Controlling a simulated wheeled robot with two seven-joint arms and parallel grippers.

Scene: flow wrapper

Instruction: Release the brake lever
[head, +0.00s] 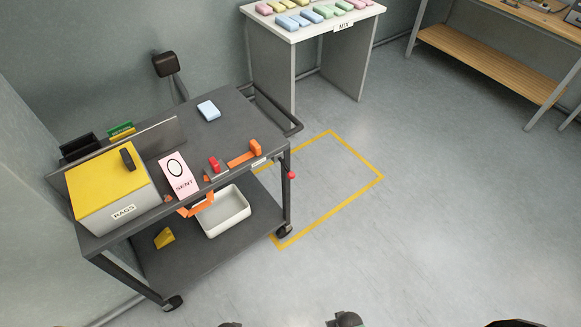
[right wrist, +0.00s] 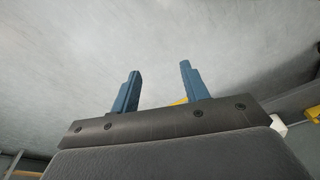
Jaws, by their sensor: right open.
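A dark grey cart (head: 150,258) on castors stands left of centre in the head view. A small red ball knob (head: 291,175) sticks out at its right front leg; it looks like the brake lever's end, but the lever's shaft is too small to make out. My right gripper (right wrist: 157,88) shows in the right wrist view with its two blue fingers apart and nothing between them. The cart's knob cannot be made out in that view. My left gripper is not in view.
The cart carries a yellow-lidded box (head: 107,180), a pink card (head: 178,174) and a pale blue block (head: 208,110). A white bin (head: 224,212) is on its lower shelf. A yellow floor outline (head: 357,202) lies beside it. A white table (head: 313,24) stands behind. The floor in front is clear.

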